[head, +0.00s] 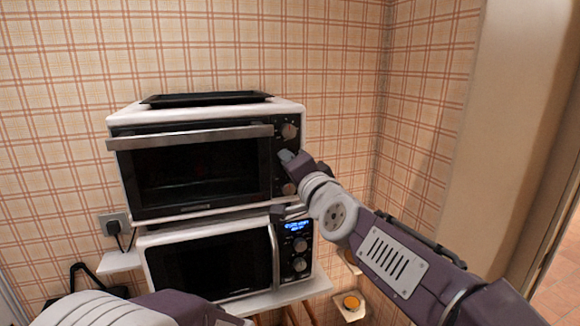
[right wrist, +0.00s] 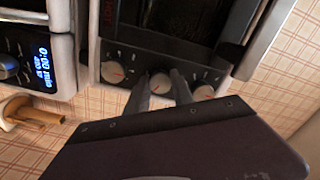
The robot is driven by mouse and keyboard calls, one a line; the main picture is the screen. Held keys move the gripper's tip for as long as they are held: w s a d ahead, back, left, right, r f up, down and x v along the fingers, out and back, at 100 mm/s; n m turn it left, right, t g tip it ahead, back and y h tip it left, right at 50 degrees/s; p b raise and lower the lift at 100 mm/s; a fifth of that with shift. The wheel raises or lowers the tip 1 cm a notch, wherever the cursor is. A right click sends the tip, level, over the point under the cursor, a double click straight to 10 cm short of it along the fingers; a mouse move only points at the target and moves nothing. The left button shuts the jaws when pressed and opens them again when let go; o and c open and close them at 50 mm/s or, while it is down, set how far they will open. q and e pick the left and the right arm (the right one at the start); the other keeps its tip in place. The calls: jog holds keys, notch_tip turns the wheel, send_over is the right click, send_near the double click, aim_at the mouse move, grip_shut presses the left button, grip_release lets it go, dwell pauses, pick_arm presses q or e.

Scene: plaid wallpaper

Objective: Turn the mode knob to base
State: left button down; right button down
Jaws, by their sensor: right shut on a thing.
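The upper oven (head: 195,165) is white with a dark glass door. Its control panel carries three round knobs in a column. The middle knob (right wrist: 160,82) is silver with a reddish mark and sits between the fingertips of my right gripper (right wrist: 160,90), which is shut on it. In the head view my right gripper (head: 287,157) covers this knob. The top knob (head: 289,131) and bottom knob (head: 289,188) are free. I cannot read which knob is the mode knob or its markings. My left gripper (head: 232,320) barely shows at the bottom edge; its fingers cannot be made out.
A microwave (head: 210,262) with a lit blue display and two knobs stands below the oven on a white shelf (head: 285,298). A dark tray (head: 205,98) lies on top of the oven. A wall socket (head: 115,223) is at the left. Plaid wall stands behind.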

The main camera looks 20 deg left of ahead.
jog(key=shift+d+r, duration=0.1)
jog(key=shift+r, duration=0.25)
jog(key=c, duration=1.1)
grip_release()
jog(key=shift+c, duration=0.2)
jog(key=shift+o, duration=0.2)
jog(key=shift+w+f, duration=0.1)
jog(key=shift+f, duration=0.05)
jog(key=shift+f, duration=0.1)
jog(key=b+v, duration=0.1)
jog(key=v, duration=0.8)
